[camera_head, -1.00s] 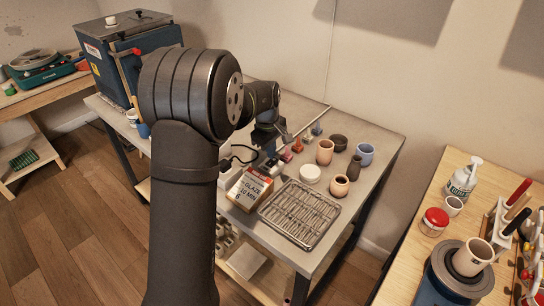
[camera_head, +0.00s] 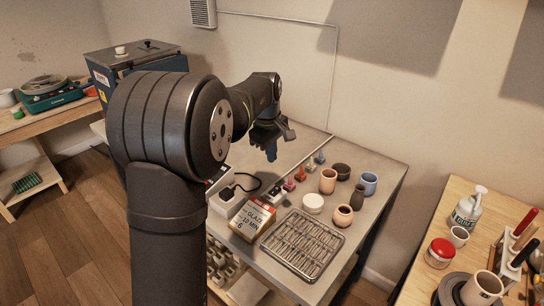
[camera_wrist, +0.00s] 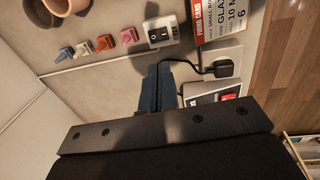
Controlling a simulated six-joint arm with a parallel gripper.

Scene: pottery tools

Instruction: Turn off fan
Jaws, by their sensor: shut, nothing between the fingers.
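A grey-white louvred box (camera_head: 203,12), which looks like a vent fan, is on the wall at the top of the head view. A thin conduit (camera_head: 334,80) runs from it down to the table. A small white switch box with a black rocker switch (camera_wrist: 160,32) lies on the table; it shows small in the head view (camera_head: 270,194). My gripper (camera_head: 270,154) is shut and empty, its blue fingers above the table, apart from the switch box. In the wrist view the fingers (camera_wrist: 165,78) appear below the switch box. The rocker's exact position is hard to tell.
A black plug (camera_wrist: 225,68) with a cable sits beside the switch box. A glaze sign (camera_head: 252,219), a wire rack (camera_head: 302,246), several small coloured pieces (camera_wrist: 105,42) and several cups (camera_head: 328,181) crowd the table. The table's back is mostly clear.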

